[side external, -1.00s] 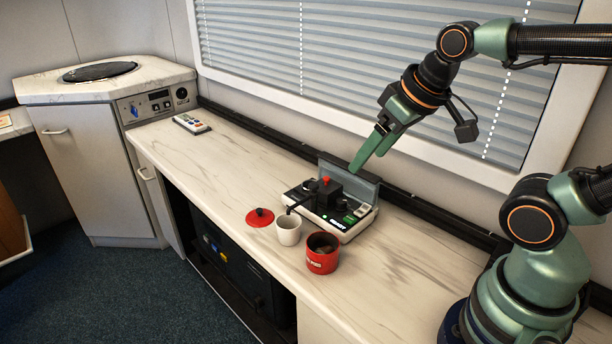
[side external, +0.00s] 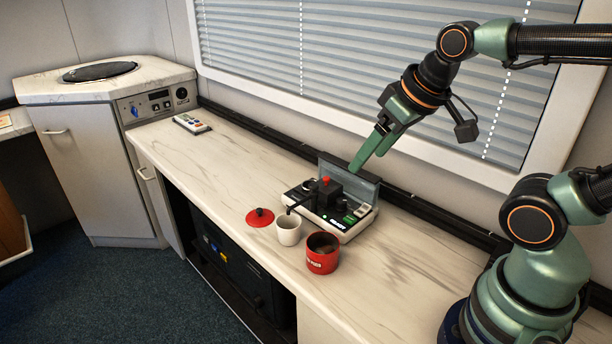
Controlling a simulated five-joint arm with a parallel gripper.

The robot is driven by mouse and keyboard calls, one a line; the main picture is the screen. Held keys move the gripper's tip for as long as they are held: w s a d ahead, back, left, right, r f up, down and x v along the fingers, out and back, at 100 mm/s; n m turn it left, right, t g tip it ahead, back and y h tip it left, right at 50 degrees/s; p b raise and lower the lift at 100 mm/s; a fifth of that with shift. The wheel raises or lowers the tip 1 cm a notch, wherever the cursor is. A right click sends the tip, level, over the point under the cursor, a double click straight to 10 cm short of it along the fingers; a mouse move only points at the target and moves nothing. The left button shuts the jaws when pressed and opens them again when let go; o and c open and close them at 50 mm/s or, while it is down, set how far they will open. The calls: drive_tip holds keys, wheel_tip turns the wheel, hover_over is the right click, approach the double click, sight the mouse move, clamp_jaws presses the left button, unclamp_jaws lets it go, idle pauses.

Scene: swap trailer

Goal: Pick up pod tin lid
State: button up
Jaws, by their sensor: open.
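The pod tin lid (side external: 260,218) is a small red disc with a knob on top. It lies on the counter, left of a white cup. The red pod tin (side external: 322,258) stands uncovered to the right of the cup, with dark contents inside. My gripper (side external: 358,169) is green and points down and to the left. It is in the air above and behind the small machine, well apart from the lid. It is open, though its fingers overlap from this side, and nothing shows between them.
The white cup (side external: 289,228) stands between lid and tin. The white machine (side external: 340,219), with a black top and raised rear cover, is just behind them. A remote (side external: 191,124) lies farther left. The marble counter (side external: 225,165) is clear between remote and lid; its front edge is close to the lid.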

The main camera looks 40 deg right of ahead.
idle(0.4)
drive_tip(key=o, duration=0.3)
drive_tip(key=shift+o, duration=0.2)
drive_tip(key=m+g, duration=0.6)
drive_tip(key=m, duration=0.8)
hover_over(259, 209)
wheel_tip(259, 209, down, 13)
wheel_tip(259, 209, down, 12)
drive_tip(key=shift+s+r, duration=0.1)
